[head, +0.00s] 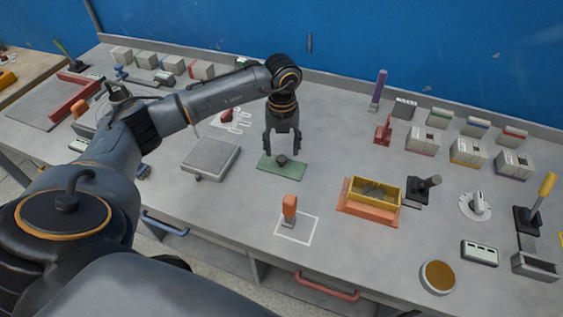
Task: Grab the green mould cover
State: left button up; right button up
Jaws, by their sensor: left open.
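The green mould cover (283,167) lies flat on the grey workbench near the middle of the head view. It is a thin green plate with a dark round knob (282,158) on top. My left gripper (281,152) points down over the cover, with its two dark fingers apart on either side of the knob. I cannot tell whether the fingers touch the knob or the plate. My right gripper is not in view.
A grey square block (210,157) stands left of the cover. A yellow mould on an orange base (372,195) is to the right. Several small boxes line the back.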

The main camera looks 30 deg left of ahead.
aim_at(281, 158)
pick_arm(q)
jog(key=shift+w+f, duration=0.1)
jog(key=shift+f, duration=0.2)
jog(key=shift+a+f, duration=0.1)
jog(key=shift+f, duration=0.15)
notch_tip(281, 158, down, 5)
jog(key=shift+w+a+r+p, duration=0.1)
jog(key=shift+a+r+p, duration=0.05)
jog(key=shift+p, duration=0.95)
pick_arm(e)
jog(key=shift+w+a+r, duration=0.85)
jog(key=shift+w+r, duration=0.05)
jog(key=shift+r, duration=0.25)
pick_arm(q)
grip_shut()
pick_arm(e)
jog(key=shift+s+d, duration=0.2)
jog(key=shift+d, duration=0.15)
